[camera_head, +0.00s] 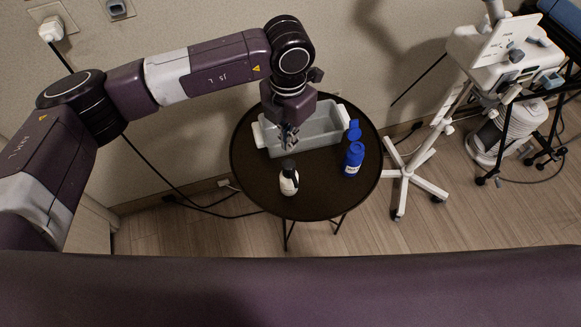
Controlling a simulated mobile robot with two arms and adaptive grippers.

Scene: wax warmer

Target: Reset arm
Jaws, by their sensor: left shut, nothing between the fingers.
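My left arm reaches in from the left over a round dark table. My left gripper (290,140) points down above the left part of the grey tray-like warmer (322,127), with its fingers shut and nothing in them. The gripper hides part of the warmer. My right gripper is not in view.
The round table (330,195) also holds a white bottle with a black cap (289,180) and a blue bottle (353,158) with its blue lid raised. A white wheeled stand (415,170) with medical equipment (495,55) stands right of it. Cables run along the wall and floor.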

